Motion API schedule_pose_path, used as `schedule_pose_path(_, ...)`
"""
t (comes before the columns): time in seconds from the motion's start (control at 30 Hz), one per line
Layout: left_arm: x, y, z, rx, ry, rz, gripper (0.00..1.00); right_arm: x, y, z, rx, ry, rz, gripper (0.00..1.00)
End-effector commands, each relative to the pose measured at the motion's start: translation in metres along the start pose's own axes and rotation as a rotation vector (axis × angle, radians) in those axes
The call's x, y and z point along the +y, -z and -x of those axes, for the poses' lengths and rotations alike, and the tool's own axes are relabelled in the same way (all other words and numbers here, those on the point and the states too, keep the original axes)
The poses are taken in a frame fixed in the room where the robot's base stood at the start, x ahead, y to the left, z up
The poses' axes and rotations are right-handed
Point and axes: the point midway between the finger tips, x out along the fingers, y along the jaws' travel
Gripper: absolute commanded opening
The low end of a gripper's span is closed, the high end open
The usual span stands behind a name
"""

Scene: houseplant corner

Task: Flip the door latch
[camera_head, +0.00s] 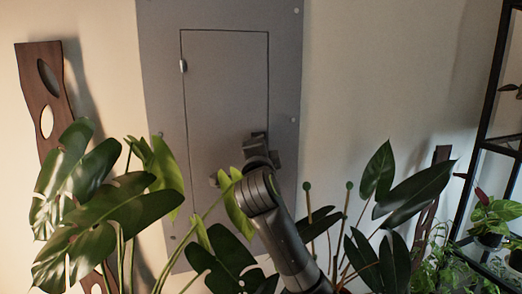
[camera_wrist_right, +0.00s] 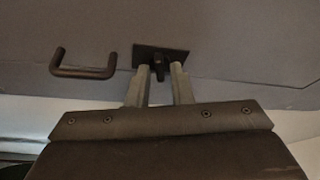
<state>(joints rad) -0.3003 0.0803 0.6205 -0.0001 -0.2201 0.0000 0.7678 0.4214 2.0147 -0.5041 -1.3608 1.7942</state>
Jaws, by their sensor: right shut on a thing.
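The door latch (camera_wrist_right: 158,68) is a small dark knob on a dark plate (camera_wrist_right: 143,57) on the grey panel door. In the right wrist view it sits between the two fingertips of my right gripper (camera_wrist_right: 159,78), which is shut on it. In the head view my right gripper (camera_head: 262,158) is at the lower right of the panel door (camera_head: 222,95). It and my wrist hide most of the latch there. The door is flush in its grey frame (camera_head: 160,70). My left gripper is in neither view.
A dark handle (camera_wrist_right: 85,73) stands out from the door beside the latch. A large-leaved plant (camera_head: 100,215) is at the left, and more leaves (camera_head: 375,245) surround my right arm. A black shelf (camera_head: 488,120) with pots is at the right.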

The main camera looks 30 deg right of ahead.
Motion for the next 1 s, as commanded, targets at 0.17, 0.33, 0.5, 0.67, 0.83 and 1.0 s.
schedule_pose_path(0.17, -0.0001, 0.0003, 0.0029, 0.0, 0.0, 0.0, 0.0, -0.0022, 0.0004, -0.0002, 0.0, -0.048, -0.118, 0.0)
schedule_pose_path(0.33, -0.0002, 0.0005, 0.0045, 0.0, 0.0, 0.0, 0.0, -0.0021, 0.0006, -0.0003, 0.001, -0.081, -0.197, 0.0)
schedule_pose_path(0.5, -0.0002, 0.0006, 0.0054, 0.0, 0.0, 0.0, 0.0, -0.0018, 0.0005, -0.0003, 0.0, -0.102, -0.246, 0.0)
schedule_pose_path(0.67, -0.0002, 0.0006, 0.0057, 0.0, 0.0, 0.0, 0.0, -0.0018, 0.0004, -0.0003, 0.0, -0.11, -0.266, 0.0)
schedule_pose_path(0.83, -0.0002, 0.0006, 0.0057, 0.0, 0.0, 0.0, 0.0, -0.0017, 0.0004, -0.0003, 0.0, -0.112, -0.271, 0.0)
schedule_pose_path(1.0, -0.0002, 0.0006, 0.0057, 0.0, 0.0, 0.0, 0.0, -0.0017, 0.0005, -0.0003, 0.0, -0.112, -0.271, 0.0)
